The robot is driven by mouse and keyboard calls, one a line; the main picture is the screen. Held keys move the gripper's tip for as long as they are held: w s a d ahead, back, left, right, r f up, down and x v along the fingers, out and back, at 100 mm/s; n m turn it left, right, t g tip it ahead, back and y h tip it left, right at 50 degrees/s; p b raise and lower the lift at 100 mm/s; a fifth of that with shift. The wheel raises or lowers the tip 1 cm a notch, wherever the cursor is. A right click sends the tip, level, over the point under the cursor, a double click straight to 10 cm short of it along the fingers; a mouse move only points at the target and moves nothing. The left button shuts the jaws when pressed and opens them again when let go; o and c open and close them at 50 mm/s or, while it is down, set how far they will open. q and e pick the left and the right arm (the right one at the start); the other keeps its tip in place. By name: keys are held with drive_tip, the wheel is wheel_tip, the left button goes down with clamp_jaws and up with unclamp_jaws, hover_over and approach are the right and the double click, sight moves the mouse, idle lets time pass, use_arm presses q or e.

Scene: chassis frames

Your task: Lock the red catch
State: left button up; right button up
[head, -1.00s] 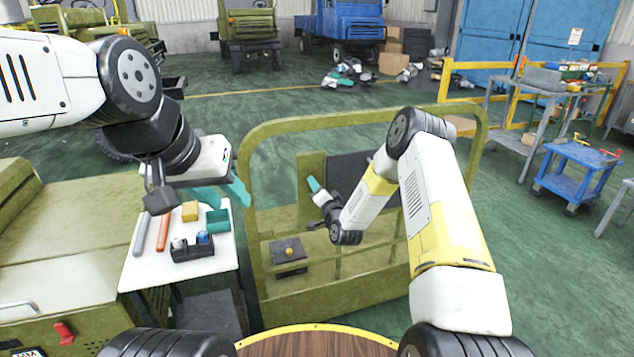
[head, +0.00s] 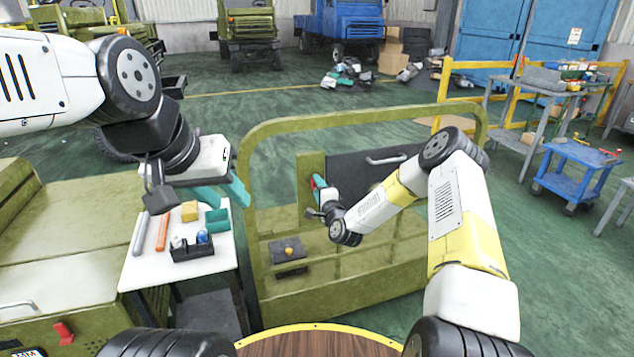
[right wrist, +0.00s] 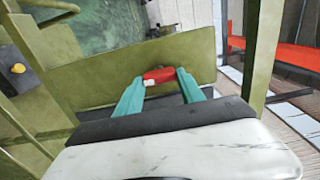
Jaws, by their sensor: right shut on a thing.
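The red catch (right wrist: 158,76) sits between the teal fingertips of my right gripper (right wrist: 159,82) in the right wrist view, against an olive-green panel (right wrist: 100,75). It has a pale end at its left. In the head view my right gripper (head: 319,186) is at the olive post (head: 308,165) beside the dark panel (head: 365,172), with a little red showing at its fingers. It is shut on the catch. My left gripper (head: 222,193) hangs over the white side table, its teal fingers apart and empty.
The white table (head: 215,270) carries a black tray (head: 192,248) and several small items. An olive rail frame (head: 350,118) surrounds the work area. A yellow knob (head: 289,251) sits on a dark box inside it. Another red handle (head: 64,333) is on the green body at lower left.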

idle(0.4)
drive_tip(key=o, duration=1.4)
drive_tip(key=shift+c, duration=0.2)
drive_tip(key=v, duration=0.8)
drive_tip(key=shift+w, duration=0.1)
